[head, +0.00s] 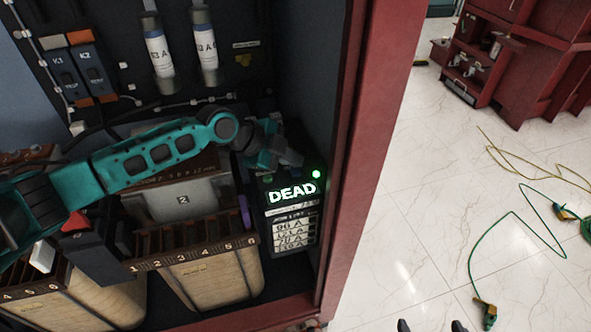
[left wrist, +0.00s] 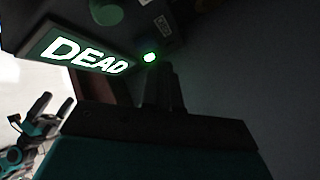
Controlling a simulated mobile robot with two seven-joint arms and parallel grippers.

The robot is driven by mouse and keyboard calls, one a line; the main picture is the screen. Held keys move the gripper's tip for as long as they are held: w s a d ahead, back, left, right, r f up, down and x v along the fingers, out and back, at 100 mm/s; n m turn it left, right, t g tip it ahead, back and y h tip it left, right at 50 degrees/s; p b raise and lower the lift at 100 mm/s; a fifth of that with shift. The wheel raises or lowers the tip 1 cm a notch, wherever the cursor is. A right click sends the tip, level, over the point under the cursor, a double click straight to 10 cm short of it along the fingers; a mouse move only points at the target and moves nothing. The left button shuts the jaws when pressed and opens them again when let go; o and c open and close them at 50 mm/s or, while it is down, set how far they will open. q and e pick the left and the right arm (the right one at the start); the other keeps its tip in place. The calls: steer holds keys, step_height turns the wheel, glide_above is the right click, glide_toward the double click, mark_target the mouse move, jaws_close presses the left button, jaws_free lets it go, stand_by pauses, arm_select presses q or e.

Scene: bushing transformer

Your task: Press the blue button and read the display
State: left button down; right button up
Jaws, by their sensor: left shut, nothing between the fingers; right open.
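A dark meter box (head: 282,260) stands inside the cabinet at its right side. Its lit display (head: 293,192) reads "DEAD" in the head view, and the same display shows in the left wrist view (left wrist: 85,55). A green lamp (head: 316,174) glows beside it. My left gripper (head: 288,160) is shut and empty at the top of the box, just above the display. I see no blue button; my left gripper covers part of the box's top. My right gripper (head: 430,326) is open and empty, with only its fingertips showing at the bottom edge.
The red cabinet post (head: 372,130) rises close to the right of the box. Cylindrical fuses (head: 158,55) hang on the back panel. Cables (head: 515,215) lie on the open tiled floor at right.

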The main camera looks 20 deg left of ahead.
mark_target(292, 173)
arm_select(q)
steer(key=shift+f, duration=0.4)
steer(key=shift+f+b, duration=0.45)
steer(key=shift+b, duration=0.15)
stand_by(0.3)
stand_by(0.4)
steer(key=shift+r+p, duration=0.7)
steer(key=shift+r, duration=0.15)
steer(key=shift+r, duration=0.1)
step_height(292, 173, up, 5)
steer(key=p, duration=0.4)
stand_by(0.4)
